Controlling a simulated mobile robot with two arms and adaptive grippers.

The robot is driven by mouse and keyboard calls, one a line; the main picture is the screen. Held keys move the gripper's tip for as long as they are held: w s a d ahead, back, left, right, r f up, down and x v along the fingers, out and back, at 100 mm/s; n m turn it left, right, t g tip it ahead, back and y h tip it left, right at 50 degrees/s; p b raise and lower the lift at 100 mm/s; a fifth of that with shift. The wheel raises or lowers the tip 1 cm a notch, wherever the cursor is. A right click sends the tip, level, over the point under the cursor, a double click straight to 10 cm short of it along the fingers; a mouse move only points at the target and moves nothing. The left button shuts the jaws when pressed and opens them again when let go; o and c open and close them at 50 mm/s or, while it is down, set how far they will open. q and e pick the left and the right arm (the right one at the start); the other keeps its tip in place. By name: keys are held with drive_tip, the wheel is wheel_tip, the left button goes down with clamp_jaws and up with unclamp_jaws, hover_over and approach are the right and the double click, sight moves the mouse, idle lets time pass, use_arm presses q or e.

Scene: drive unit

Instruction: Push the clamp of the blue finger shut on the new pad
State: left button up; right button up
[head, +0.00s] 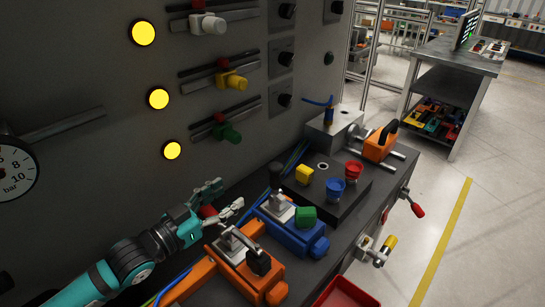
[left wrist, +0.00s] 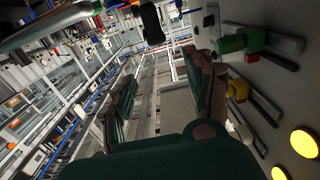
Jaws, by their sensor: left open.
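The blue finger (head: 308,238) lies on the dark bench, beside an orange finger. I cannot tell whether the clamp is shut or which piece is the new pad. My left gripper (head: 226,195) is open and empty, left of the blue finger and apart from it. A small red piece (head: 207,211) shows beside its jaws. In the left wrist view the jaws (left wrist: 165,98) are spread with nothing between them. My right gripper is not in view.
The orange finger (head: 270,285) with a black-handled clamp (head: 258,262) is nearest. The grey panel (head: 90,80) with sliders rises at left. A red tray (head: 345,293) is at front.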

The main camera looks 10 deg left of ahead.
sight(271, 166)
use_arm(q)
drive_tip(key=p+x, duration=0.1)
drive_tip(key=x, duration=0.6)
drive_tip(key=p+x, duration=0.1)
drive_tip(key=x, duration=0.7)
drive_tip(key=shift+w+d+r, duration=0.1)
drive_tip(key=shift+d+r, duration=0.1)
drive_tip(key=shift+d, duration=0.2)
drive_tip(key=shift+w+d, duration=0.2)
drive_tip(key=shift+w, duration=0.15)
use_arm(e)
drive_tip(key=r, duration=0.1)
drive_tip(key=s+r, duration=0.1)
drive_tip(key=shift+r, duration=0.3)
use_arm(q)
drive_tip(key=c, duration=1.1)
clamp_jaws()
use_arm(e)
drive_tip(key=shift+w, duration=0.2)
use_arm(q)
drive_tip(key=shift+f, duration=0.1)
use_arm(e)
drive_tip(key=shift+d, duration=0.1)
